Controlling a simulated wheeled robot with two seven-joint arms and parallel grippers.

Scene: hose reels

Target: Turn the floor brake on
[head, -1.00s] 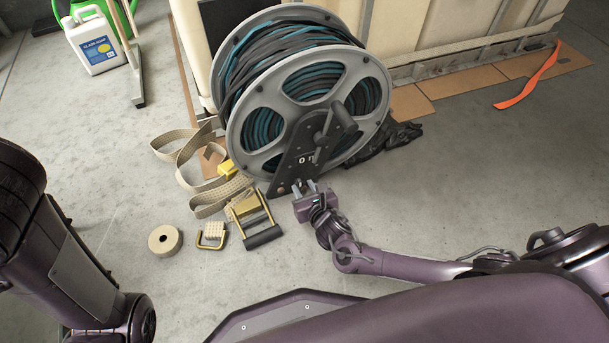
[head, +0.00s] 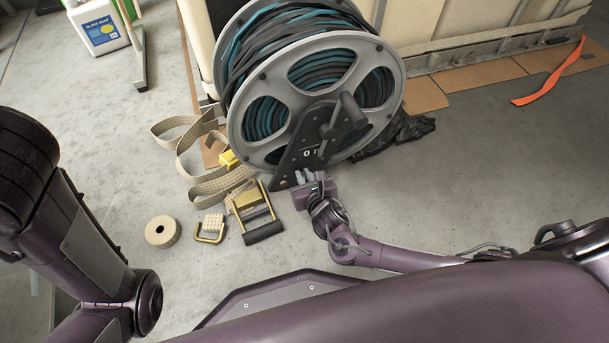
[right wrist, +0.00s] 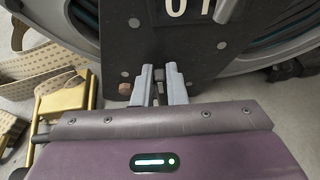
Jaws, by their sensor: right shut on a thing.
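The hose reel (head: 392,72), grey with teal and black hose, stands on the floor and has a black side plate (head: 292,163) with a "0 1" marking and a crank handle (head: 350,108). My right gripper (head: 306,176) is at the plate's lower end. In the right wrist view, its two grey fingers (right wrist: 161,84) are shut on a small part low on the plate (right wrist: 112,45), likely the brake lever; the fingers mostly hide it. A grey bar (right wrist: 227,10) crosses beside the marking. My left arm shows at the left, but its gripper is out of view.
A yellow-framed strap ratchet (head: 262,218), a beige strap (head: 180,135), a tape roll (head: 162,232) and a yellow-handled brush (head: 210,228) lie left of my right gripper. A black crumpled sheet (head: 400,133) lies right of the reel.

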